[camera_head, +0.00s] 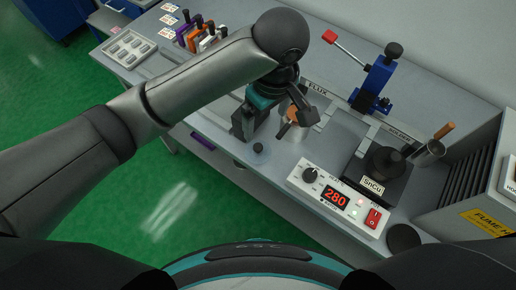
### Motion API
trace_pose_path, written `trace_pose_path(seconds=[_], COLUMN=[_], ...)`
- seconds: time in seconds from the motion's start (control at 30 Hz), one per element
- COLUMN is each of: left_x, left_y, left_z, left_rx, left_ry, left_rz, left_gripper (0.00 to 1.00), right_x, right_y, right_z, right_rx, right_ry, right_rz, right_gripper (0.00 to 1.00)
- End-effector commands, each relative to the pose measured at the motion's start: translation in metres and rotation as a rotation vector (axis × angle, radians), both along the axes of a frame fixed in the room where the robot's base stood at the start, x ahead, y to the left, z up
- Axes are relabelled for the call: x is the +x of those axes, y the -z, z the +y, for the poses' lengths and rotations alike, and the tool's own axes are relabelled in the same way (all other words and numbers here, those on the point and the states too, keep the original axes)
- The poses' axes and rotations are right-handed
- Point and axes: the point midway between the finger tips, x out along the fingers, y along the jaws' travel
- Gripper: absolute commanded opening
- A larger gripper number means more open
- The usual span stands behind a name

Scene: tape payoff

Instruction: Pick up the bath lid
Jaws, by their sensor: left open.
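The bath lid (384,163) is dark and round with a black knob. It sits on top of the dark solder bath (370,188), which bears an "SnCu" label, at the right of the bench. My left gripper (273,117) is open, with its fingers spread above the bench near the "FLUX" marking. It is well to the left of the lid and apart from it. A small pot with a brown top (293,125) shows beside its right finger; whether they touch I cannot tell. My right gripper is not in view.
A white controller (333,200) reading 280 stands in front of the bath. A blue stand with a red-tipped lever (374,84) rises behind it. A metal cup (428,152) and a fume unit (470,185) are at the right. A black disc (403,238) lies near the front edge.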

Motion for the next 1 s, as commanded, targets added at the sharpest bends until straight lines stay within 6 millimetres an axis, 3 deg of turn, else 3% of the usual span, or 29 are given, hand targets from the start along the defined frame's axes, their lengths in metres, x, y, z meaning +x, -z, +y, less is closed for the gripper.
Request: trace_pose_path(seconds=[0.17, 0.5, 0.83, 1.0], left_x=[0.005, 0.011, 0.012, 0.012], left_y=[0.008, 0.077, 0.104, 0.131], left_z=[0.006, 0.012, 0.014, 0.017], left_rx=[0.034, 0.032, 0.03, 0.031], left_ry=[-0.046, -0.046, -0.043, -0.043], left_rz=[-0.005, -0.004, -0.006, -0.007], left_gripper=[1.0, 1.0, 1.0, 1.0], right_x=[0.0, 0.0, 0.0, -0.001], right_y=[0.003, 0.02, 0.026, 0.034], right_z=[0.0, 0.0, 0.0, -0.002], right_rx=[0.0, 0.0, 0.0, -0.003], right_ry=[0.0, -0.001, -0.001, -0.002], right_rz=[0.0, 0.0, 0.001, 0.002], right_gripper=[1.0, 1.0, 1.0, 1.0])
